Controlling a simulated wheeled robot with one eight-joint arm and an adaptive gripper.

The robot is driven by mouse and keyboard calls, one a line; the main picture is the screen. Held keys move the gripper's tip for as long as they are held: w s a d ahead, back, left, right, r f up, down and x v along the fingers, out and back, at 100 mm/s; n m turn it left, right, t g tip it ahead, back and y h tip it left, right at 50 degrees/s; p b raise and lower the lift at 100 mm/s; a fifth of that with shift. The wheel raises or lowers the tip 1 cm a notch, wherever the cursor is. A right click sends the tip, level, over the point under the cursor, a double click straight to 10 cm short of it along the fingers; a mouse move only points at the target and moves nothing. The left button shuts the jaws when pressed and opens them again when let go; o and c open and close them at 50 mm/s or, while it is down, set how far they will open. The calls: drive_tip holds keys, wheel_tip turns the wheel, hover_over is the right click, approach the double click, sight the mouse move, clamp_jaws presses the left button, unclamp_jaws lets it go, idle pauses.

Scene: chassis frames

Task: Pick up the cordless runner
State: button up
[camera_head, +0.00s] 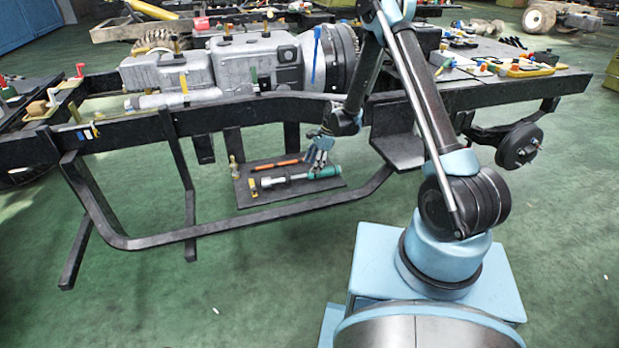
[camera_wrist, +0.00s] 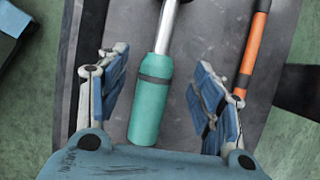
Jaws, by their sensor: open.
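The cordless runner, which I take to be the tool with a teal grip and silver shaft (camera_head: 290,178), lies on a dark plate (camera_head: 243,197) beneath the frame rail. In the wrist view its teal grip (camera_wrist: 150,105) lies between my finger pads, nearer the left one, with gaps on both sides. Its silver shaft (camera_wrist: 168,25) runs up out of the picture. My gripper (camera_head: 318,158) is over the grip end of the tool, pointing down. In the wrist view my gripper (camera_wrist: 160,65) is open and empty. The tool's far end is outside the wrist view.
An orange-handled bar (camera_wrist: 253,50) lies on the plate just right of my right finger. A small brass-coloured piece (camera_head: 234,167) stands at the plate's left edge. The black frame rail (camera_head: 230,112) and its curved lower bar (camera_head: 215,230) flank the plate. Green floor is clear in front.

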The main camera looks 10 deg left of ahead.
sight(302, 176)
drive_tip(key=shift+x, duration=2.6)
drive_tip(key=shift+w+d, duration=0.1)
clamp_jaws()
